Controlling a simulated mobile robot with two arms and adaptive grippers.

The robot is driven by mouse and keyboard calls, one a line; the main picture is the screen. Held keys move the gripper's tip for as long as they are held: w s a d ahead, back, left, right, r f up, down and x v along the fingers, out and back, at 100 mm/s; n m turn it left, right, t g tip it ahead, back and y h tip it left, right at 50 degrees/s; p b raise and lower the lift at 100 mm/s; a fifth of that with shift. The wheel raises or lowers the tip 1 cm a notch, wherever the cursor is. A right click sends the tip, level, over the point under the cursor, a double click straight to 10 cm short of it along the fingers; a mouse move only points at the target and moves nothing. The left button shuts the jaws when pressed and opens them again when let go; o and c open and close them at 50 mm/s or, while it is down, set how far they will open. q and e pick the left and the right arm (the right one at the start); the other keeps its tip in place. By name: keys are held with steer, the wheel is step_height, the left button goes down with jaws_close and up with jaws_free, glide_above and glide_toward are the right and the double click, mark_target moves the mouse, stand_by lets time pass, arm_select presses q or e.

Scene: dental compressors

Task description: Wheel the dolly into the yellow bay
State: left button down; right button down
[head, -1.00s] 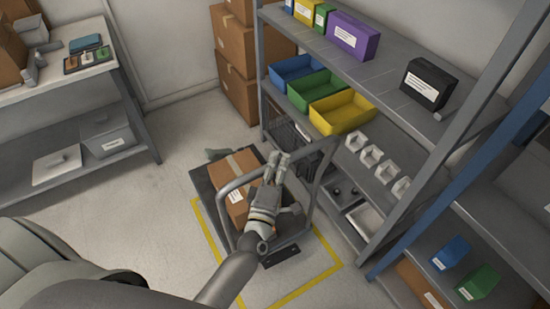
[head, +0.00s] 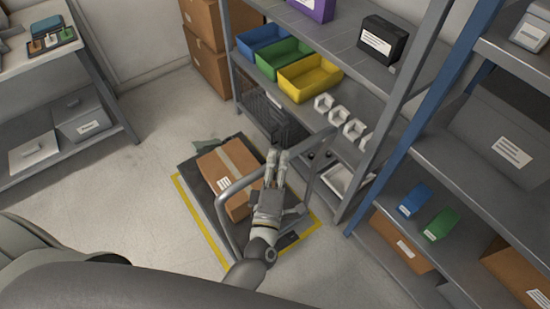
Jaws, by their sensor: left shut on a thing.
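The dolly (head: 191,173) is a dark flat platform with a grey tubular handle (head: 228,188), and it carries a taped cardboard box (head: 212,170). The yellow bay (head: 196,220) is a yellow outline on the floor. Its left and near lines show around the dolly; its far side is hidden. The dolly stands largely within the visible lines, with its near edge close to the near line. My right gripper is out of view.
A grey shelf with blue, green and yellow bins (head: 311,80) stands just behind and right of the dolly. A blue-post shelf (head: 405,150) is at the right. Stacked cartons (head: 210,75) stand at the back. Open floor (head: 110,195) lies to the left.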

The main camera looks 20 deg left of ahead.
arm_select(q)
steer(key=shift+s+d+f, duration=0.1)
steer(key=shift+d+f, duration=0.1)
steer(key=c, duration=1.6)
jaws_free()
steer(key=shift+c, duration=0.2)
steer(key=o, duration=0.4)
steer(key=shift+s+r, duration=0.1)
steer(key=shift+r, duration=0.05)
steer(key=shift+c, duration=0.2)
steer(key=s+d+f, duration=0.1)
steer(key=s, duration=1)
steer(key=shift+s+d+f, duration=0.2)
steer(key=shift+s+f, duration=0.15)
steer(key=shift+s, duration=0.05)
